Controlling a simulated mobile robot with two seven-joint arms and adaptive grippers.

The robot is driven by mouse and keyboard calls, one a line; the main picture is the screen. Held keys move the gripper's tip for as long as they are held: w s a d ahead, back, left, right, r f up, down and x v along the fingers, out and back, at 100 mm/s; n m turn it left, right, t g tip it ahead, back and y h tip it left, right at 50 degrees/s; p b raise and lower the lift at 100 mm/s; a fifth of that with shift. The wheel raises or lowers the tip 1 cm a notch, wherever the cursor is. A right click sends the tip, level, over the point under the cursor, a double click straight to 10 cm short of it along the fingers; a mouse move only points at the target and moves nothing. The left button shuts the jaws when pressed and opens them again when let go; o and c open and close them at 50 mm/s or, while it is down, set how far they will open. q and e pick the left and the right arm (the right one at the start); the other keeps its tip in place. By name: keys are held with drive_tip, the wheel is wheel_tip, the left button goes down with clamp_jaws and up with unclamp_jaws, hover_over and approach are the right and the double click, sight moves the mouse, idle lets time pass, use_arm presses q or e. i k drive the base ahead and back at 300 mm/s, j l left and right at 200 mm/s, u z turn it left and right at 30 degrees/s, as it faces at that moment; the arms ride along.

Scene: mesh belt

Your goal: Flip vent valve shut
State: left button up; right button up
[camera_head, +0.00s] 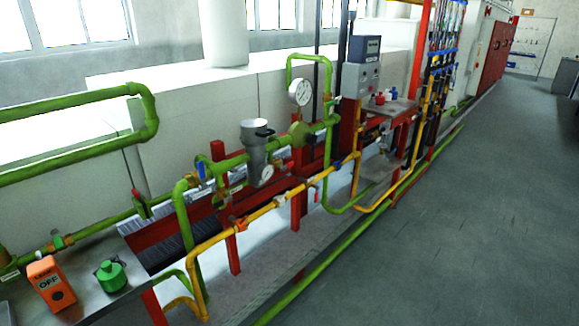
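No valve is labelled as the vent valve at this size, so I cannot tell which one it is. A blue valve handle (201,170) stands upright on the green pipework at centre left. Another small blue handle (337,164) sits by the yellow pipe (262,212) near the middle. Red-orange fittings, perhaps valves, sit on the yellow pipe; their positions are too small to read. Neither of my grippers shows in the head view.
An orange box marked OFF (50,283) and a green knob-like part (111,275) sit on a metal surface at lower left. A round gauge (300,93) and a grey meter box (361,80) stand behind the pipes. Grey floor (470,230) at right is clear.

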sight(291, 164)
drive_tip(key=i+l, duration=0.25)
drive_tip(key=l, duration=0.15)
drive_tip(key=i+l, duration=0.2)
drive_tip(key=l, duration=0.2)
drive_tip(key=i+l, duration=0.25)
drive_tip(key=l, duration=0.15)
drive_tip(key=i+l, duration=0.2)
drive_tip(key=l, duration=0.2)
drive_tip(key=i+l, duration=0.25)
drive_tip(key=l, duration=0.15)
drive_tip(key=i+l, duration=0.2)
drive_tip(key=l, duration=0.2)
drive_tip(key=j+u, duration=0.05)
